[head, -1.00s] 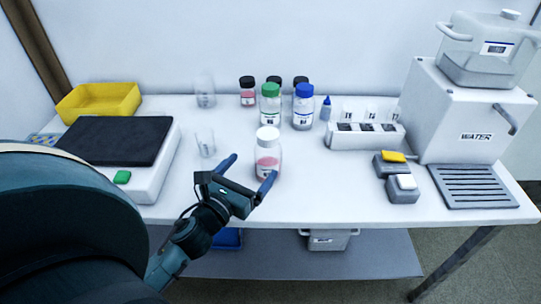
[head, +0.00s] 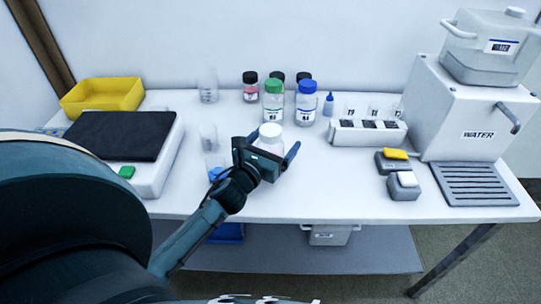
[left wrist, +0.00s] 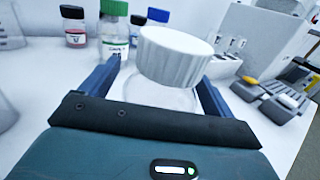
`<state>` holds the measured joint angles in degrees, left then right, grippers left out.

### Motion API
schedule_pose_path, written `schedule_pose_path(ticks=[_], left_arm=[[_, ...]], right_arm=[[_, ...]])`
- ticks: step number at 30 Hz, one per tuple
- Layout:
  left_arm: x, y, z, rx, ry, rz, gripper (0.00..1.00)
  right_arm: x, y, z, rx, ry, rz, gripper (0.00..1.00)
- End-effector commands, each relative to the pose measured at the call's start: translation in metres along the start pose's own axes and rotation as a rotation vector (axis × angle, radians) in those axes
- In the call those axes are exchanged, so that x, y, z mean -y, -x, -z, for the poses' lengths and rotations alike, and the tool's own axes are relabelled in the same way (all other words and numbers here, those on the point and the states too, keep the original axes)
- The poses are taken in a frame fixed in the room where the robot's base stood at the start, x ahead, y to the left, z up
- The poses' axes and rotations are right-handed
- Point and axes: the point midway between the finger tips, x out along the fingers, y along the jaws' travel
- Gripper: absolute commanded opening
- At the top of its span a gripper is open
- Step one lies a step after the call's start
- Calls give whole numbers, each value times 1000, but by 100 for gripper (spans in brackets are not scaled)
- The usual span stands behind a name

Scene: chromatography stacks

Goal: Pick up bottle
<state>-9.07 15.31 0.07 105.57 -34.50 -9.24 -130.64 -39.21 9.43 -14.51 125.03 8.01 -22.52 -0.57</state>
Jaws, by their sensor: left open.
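The bottle with a white cap (head: 270,133) stands upright near the front middle of the table. In the left wrist view its white ribbed cap (left wrist: 174,56) and clear shoulder (left wrist: 160,92) sit between my fingers. My left gripper (head: 270,152) is open, with one finger on each side of the bottle; a gap shows by the left finger, and I cannot tell whether the right one touches. The gripper hides most of the bottle body in the head view. My right gripper is not in view.
Green-capped (head: 273,100) and blue-capped (head: 305,102) bottles stand behind, with dark-capped ones. A glass beaker (head: 208,137) is close left. A black-topped scale (head: 118,135) and yellow bin (head: 102,97) are left. A vial rack (head: 366,133) and water dispenser (head: 470,120) are right.

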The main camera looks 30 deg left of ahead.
Motion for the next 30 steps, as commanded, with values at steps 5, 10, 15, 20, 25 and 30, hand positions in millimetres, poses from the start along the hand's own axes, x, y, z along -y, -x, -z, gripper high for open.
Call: schedule_pose_path(ticks=[5, 10, 15, 20, 25, 30], left_arm=[[0, 0, 0, 0, 0, 0, 77], [0, 0, 0, 0, 0, 0, 63], [0, 0, 0, 0, 0, 0, 49], [0, 0, 0, 0, 0, 0, 36], [0, 0, -1, 3, 0, 1, 31], [0, 0, -6, 5, -2, 2, 31]], right_arm=[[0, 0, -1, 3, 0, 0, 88], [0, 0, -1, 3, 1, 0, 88], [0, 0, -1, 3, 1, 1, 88], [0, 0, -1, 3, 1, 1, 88], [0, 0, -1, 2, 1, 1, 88], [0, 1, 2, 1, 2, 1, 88]])
